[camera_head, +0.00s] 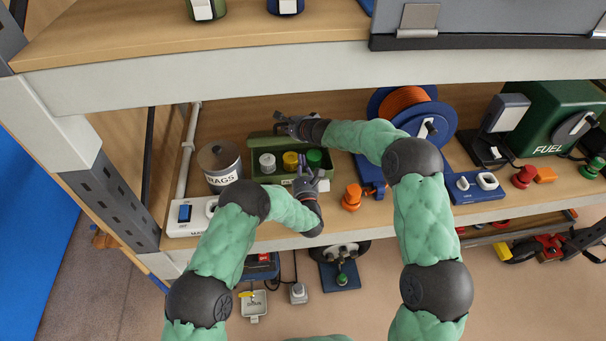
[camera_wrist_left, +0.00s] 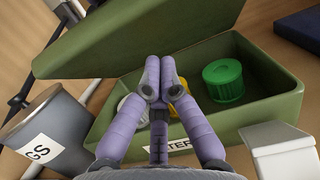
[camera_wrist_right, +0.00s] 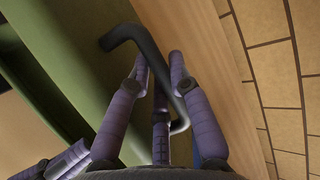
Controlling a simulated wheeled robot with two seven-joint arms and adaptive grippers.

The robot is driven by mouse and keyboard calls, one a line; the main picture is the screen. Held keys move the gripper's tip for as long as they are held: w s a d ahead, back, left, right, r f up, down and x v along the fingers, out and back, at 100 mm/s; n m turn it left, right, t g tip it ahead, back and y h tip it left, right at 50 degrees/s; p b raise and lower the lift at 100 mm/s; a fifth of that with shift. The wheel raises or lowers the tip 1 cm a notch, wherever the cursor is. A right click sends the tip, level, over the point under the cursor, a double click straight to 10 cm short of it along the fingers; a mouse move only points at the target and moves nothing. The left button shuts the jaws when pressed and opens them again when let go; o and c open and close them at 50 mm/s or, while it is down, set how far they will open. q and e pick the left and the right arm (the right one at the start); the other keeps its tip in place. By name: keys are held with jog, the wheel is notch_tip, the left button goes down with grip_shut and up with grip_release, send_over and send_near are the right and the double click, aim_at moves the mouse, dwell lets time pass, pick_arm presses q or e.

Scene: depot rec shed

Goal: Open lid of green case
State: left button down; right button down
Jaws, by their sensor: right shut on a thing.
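The green case (camera_head: 309,178) stands on the middle shelf with its lid (camera_head: 258,141) raised at the back. The left wrist view shows the lid (camera_wrist_left: 130,38) tilted up over the open box. Inside are a white jar (camera_head: 267,162), a yellow jar (camera_head: 290,161) and a green jar (camera_head: 314,158). My right gripper (camera_head: 283,124) is at the lid, shut on a dark bent handle (camera_wrist_right: 152,52) beside a green surface. My left gripper (camera_wrist_left: 160,72) is in front of the case, its fingertips together with nothing seen between them.
A grey RAGS tin (camera_head: 219,164) stands left of the case. To the right are an orange knob (camera_head: 352,196), a blue cable reel (camera_head: 441,119) and a green FUEL box (camera_head: 555,118). An upper shelf (camera_head: 200,78) hangs over the case, and a power strip (camera_head: 185,214) lies front left.

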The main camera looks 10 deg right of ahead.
pick_arm(q)
jog(key=shift+w+r, duration=0.4)
jog(key=shift+r, duration=0.25)
jog(key=shift+w+r, duration=0.4)
jog(key=shift+r, duration=0.25)
pick_arm(e)
jog(key=shift+r, duration=0.1)
